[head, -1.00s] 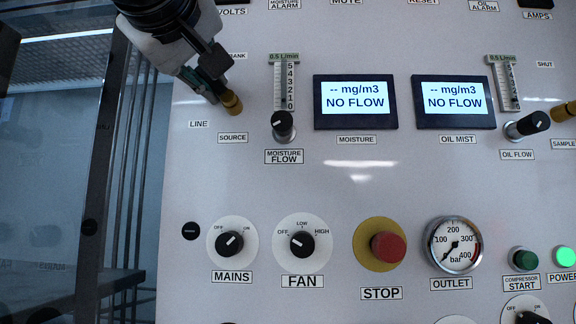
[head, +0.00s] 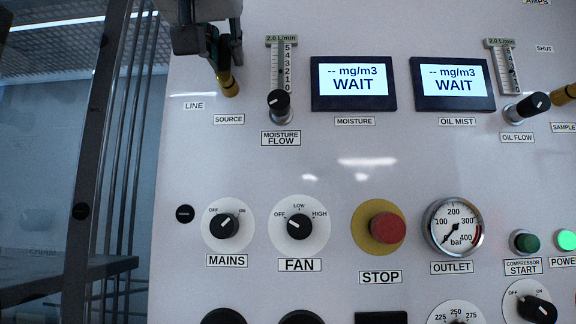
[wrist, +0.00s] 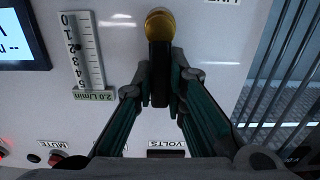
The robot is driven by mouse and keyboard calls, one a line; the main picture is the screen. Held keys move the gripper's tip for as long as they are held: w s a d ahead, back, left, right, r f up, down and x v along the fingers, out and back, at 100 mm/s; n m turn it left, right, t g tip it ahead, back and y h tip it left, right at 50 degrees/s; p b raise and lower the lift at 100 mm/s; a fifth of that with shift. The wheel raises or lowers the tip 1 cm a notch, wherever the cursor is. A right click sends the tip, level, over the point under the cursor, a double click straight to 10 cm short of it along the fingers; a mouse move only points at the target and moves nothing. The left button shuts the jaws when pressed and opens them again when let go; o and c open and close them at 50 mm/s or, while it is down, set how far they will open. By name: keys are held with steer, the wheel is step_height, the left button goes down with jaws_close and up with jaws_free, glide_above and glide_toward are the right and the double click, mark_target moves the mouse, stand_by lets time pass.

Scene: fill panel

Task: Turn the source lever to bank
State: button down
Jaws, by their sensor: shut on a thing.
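The source lever has a brass hub (head: 229,86) on the panel, above the SOURCE label (head: 229,119). The LINE label (head: 194,106) is to its left. My gripper (head: 224,58) comes from the top of the head view and is shut on the lever's black handle. In the wrist view the handle (wrist: 160,78) lies between the two fingers, with the brass hub above it. In the head view the handle stands roughly upright from the hub, mostly hidden by my gripper. The BANK label is not visible now.
The moisture flow knob (head: 278,101) and its scale (head: 282,65) stand close right of the lever. Two displays (head: 353,85) (head: 452,81) read WAIT. Lower down are the MAINS knob (head: 224,225), FAN knob (head: 298,227) and red STOP button (head: 387,227). A dark frame post (head: 92,170) stands left.

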steer(key=shift+d+f+m, duration=0.1)
steer(key=shift+m, duration=0.2)
steer(key=c, duration=1.6)
jaws_free()
steer(key=s, duration=1.2)
